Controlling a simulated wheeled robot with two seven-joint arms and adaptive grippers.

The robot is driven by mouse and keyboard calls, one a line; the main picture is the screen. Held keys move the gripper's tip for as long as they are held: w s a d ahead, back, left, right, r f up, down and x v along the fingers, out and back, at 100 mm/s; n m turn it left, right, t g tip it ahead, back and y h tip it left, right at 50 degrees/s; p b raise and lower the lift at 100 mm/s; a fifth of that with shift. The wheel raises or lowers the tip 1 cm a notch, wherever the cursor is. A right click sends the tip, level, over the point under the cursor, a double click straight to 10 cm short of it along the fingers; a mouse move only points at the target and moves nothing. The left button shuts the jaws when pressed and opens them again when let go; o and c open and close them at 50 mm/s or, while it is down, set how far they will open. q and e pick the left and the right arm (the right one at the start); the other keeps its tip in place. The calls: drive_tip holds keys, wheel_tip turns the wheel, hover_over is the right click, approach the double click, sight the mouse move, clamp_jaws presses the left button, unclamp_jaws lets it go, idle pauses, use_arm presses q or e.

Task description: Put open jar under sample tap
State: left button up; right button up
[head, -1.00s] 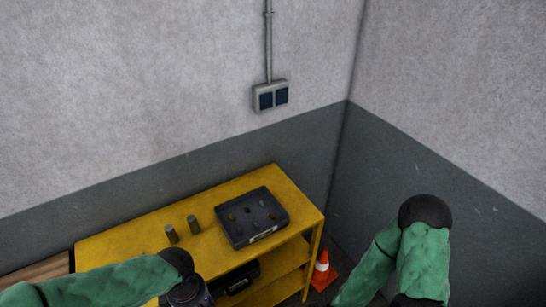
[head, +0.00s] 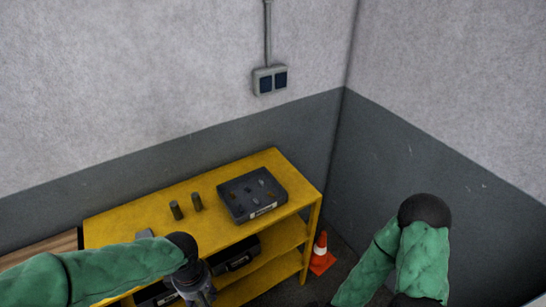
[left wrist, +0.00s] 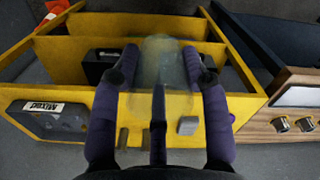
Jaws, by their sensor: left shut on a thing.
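The jar (left wrist: 160,62) is a clear, pale, see-through vessel in the left wrist view. It sits between the two dark fingers of my left gripper (left wrist: 163,75), which is shut on it. Whether its mouth is open cannot be told. In the head view my left gripper (head: 197,287) is at the bottom edge, in front of the yellow shelf; the jar is not clear there. My right arm shows at the right, but its gripper is out of frame. No sample tap can be made out in either view.
A yellow shelf unit (head: 235,238) stands against the wall, with a dark labelled tray (head: 283,197) and two grey cylinders (head: 197,202) on top. An orange cone (head: 321,255) stands on the floor beside it. A wood-fronted unit with knobs (left wrist: 290,125) is at right in the wrist view.

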use_arm(q)
drive_tip(key=w+f+m+b, duration=0.8)
drive_tip(key=w+f+m, duration=0.4)
drive_tip(key=w+f, duration=0.3)
drive_tip(key=shift+d+f+m, duration=0.2)
drive_tip(key=shift+d+m, duration=0.05)
drive_tip(key=shift+m, duration=0.05)
